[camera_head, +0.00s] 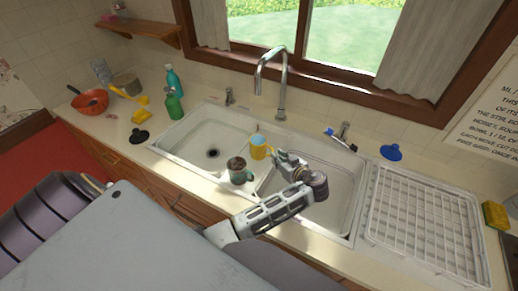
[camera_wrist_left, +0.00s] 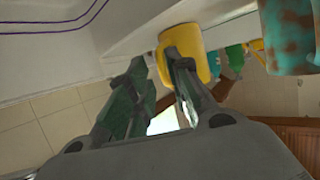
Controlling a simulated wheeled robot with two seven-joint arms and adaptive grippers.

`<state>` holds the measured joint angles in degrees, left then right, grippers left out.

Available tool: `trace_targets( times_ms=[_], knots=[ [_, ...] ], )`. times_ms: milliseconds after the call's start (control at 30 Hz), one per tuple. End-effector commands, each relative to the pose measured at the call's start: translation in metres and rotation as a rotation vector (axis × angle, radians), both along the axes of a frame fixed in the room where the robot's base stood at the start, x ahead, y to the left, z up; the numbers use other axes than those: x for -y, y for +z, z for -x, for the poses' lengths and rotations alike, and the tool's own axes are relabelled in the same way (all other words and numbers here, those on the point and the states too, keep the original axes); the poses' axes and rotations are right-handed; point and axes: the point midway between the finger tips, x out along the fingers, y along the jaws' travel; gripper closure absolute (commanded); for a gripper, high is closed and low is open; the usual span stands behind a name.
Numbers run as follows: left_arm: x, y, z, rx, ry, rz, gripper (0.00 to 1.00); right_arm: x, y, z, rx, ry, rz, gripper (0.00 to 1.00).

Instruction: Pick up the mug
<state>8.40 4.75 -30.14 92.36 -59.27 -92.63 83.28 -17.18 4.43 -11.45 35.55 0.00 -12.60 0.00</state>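A yellow mug (camera_head: 258,147) stands on the divider between the two sink basins. A teal mug with brown patches (camera_head: 239,173) stands nearer the front on the same divider. My left gripper (camera_head: 281,157) is just right of the yellow mug, with its fingers pointing at it. In the left wrist view the fingers (camera_wrist_left: 154,62) are apart with nothing between them. One finger overlaps the yellow mug (camera_wrist_left: 207,47); I cannot tell whether it touches. The teal mug (camera_wrist_left: 287,32) is at the upper right there. My right gripper is not in view.
A tall faucet (camera_head: 282,85) rises behind the divider. A white dish rack (camera_head: 425,222) is on the right. Green bottles (camera_head: 174,103), an orange-red pot (camera_head: 90,101) and yellow items are on the left counter. The left basin (camera_head: 200,140) is empty.

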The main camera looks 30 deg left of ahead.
Motion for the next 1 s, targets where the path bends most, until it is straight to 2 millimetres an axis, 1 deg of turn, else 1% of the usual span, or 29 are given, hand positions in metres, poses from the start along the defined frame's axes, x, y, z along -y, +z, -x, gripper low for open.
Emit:
trace_targets(
  times_ms=[100, 333, 467, 867, 900, 1000],
  knots=[
    [-0.014, -0.004, -0.007, -0.001, 0.001, -0.003, 0.80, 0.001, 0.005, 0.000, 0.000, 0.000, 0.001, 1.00],
    [-0.032, -0.013, -0.018, -0.001, 0.000, -0.002, 0.80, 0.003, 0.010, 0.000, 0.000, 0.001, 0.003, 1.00],
    [-0.035, -0.016, -0.020, 0.000, 0.001, 0.000, 0.80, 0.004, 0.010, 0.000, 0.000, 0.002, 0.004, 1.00],
    [-0.035, -0.016, -0.020, 0.000, 0.001, 0.000, 0.80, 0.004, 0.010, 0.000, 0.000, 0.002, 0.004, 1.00],
    [-0.035, -0.016, -0.020, 0.000, 0.001, 0.000, 0.81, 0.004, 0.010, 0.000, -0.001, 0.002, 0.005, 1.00],
    [-0.035, -0.016, -0.020, 0.000, 0.001, 0.000, 0.94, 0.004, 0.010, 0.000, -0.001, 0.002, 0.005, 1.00]
  ],
)
